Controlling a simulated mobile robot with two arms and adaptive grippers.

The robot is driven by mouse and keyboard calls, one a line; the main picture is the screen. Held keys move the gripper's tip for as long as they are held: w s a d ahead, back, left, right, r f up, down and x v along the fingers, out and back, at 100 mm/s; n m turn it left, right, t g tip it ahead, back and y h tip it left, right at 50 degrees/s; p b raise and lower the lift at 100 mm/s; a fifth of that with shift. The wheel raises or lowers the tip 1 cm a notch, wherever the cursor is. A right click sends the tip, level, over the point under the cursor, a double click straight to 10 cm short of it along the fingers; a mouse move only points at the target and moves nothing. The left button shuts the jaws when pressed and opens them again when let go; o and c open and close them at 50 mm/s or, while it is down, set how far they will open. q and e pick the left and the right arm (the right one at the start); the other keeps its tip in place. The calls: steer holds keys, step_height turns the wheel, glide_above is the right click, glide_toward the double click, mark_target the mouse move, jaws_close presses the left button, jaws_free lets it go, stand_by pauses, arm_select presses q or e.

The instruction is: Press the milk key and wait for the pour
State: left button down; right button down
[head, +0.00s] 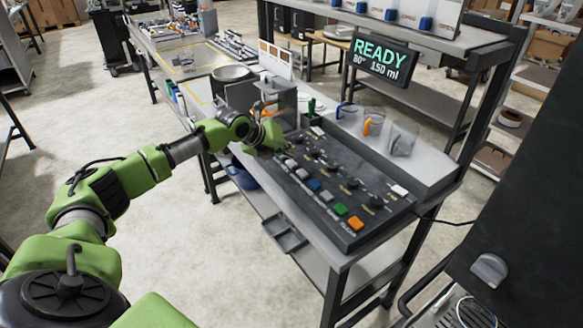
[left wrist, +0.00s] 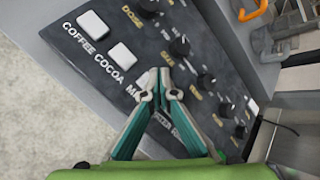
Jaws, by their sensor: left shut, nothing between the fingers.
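The black key panel (head: 330,190) lies on a metal bench and carries a row of keys and several black knobs. In the left wrist view, white keys labelled COFFEE (left wrist: 92,24) and COCOA (left wrist: 122,56) show clearly. The third key (left wrist: 142,80), whose label starts with M, is mostly hidden behind my fingertips. My left gripper (left wrist: 163,88) is shut and empty, its tips over or at that key; I cannot tell whether they touch it. In the head view my left gripper (head: 272,143) is at the panel's far left end. The display (head: 381,60) reads READY, 80°, 150 ml.
Clear jugs, one with an orange handle (head: 373,125), stand behind the panel. Blue (head: 313,184), green (head: 340,209) and orange (head: 355,223) keys lie toward its near end. A grey tray (head: 284,233) is on the lower shelf. Floor left of the bench is clear.

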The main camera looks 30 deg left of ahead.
mark_target(290, 163)
steer(key=shift+w, duration=0.35)
stand_by(0.9)
arm_select(q)
steer(key=shift+f, duration=0.1)
arm_select(e)
steer(key=shift+a, duration=0.1)
arm_select(q)
steer(key=shift+f, duration=0.35)
arm_select(e)
steer(key=shift+f, duration=0.15)
arm_select(q)
steer(key=shift+f+b, duration=0.35)
steer(key=shift+f, duration=0.2)
arm_select(e)
steer(key=shift+f, duration=0.25)
stand_by(0.3)
arm_select(q)
steer(key=shift+r+p, duration=0.75)
steer(key=shift+r, duration=0.2)
arm_select(e)
steer(key=shift+r, duration=0.75)
